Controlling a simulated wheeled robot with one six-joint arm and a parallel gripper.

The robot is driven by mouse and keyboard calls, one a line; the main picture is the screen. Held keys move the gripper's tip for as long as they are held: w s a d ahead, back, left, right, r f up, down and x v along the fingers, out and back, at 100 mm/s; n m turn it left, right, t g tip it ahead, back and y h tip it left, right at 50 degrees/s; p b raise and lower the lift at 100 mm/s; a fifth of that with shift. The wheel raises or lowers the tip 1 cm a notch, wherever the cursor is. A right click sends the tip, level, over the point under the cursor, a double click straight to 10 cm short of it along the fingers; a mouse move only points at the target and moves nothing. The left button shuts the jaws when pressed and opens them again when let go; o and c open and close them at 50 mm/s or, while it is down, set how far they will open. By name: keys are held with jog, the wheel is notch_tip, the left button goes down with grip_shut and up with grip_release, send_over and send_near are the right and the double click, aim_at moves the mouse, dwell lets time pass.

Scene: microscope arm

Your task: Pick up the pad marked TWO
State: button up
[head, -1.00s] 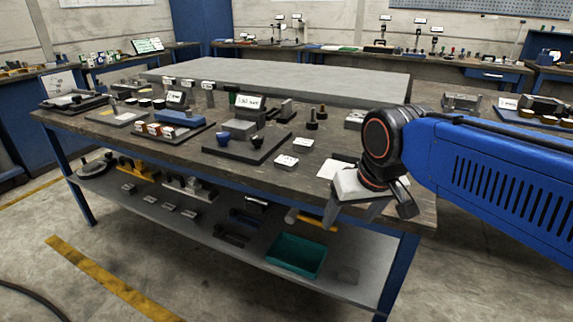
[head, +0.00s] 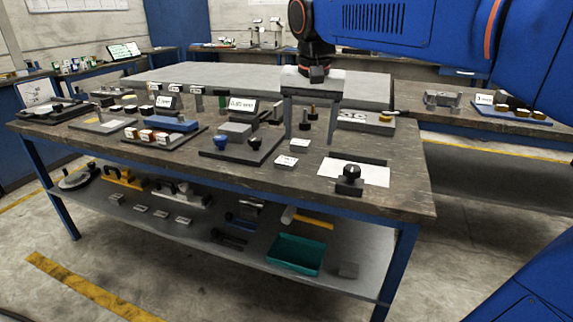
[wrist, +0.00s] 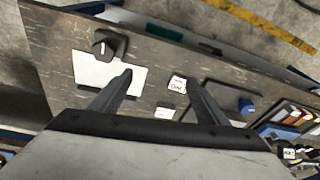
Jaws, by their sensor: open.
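Two small pale square pads lie on the dark table top; the farther pad (head: 299,146) and the nearer pad (head: 286,161) both carry dark print too small to read, so I cannot tell which is marked TWO. In the wrist view one pad (wrist: 178,84) shows between my fingers, close to the right finger, and the other pad (wrist: 163,114) lies nearer the gripper body. My gripper (head: 310,136) points down above the table near the pads, its two grey fingers apart and empty. It also shows in the wrist view (wrist: 162,82).
A black knob (head: 349,180) stands on a white sheet (head: 368,174) right of the pads. A dark plate (head: 222,154) with blue and black knobs sits to their left. Dark upright posts (head: 312,112) stand behind, near my fingers. A teal bin (head: 295,254) is on the lower shelf.

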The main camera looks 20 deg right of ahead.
jog(key=w+a+r+m+g, duration=0.1)
jog(key=w+a+r+m, duration=0.3)
jog(key=w, duration=0.5)
jog(key=n, duration=0.1)
send_over(286, 160)
jog(key=s+a, duration=0.1)
jog(key=s, duration=0.1)
jog(key=shift+h, duration=0.3)
jog(key=f, duration=1.1)
jog(key=shift+w, duration=0.2)
jog(key=shift+w+d+f, duration=0.15)
jog(key=shift+w+f, duration=0.05)
jog(key=shift+f, duration=0.75)
jog(key=shift+w+d+f, duration=0.1)
jog(key=shift+w+f, duration=0.05)
jog(key=shift+f, duration=0.75)
jog(key=shift+w+d+f, duration=0.15)
jog(key=shift+w+f, duration=0.05)
jog(key=shift+f, duration=0.75)
jog(key=shift+r, duration=0.1)
jog(key=c, duration=1.5)
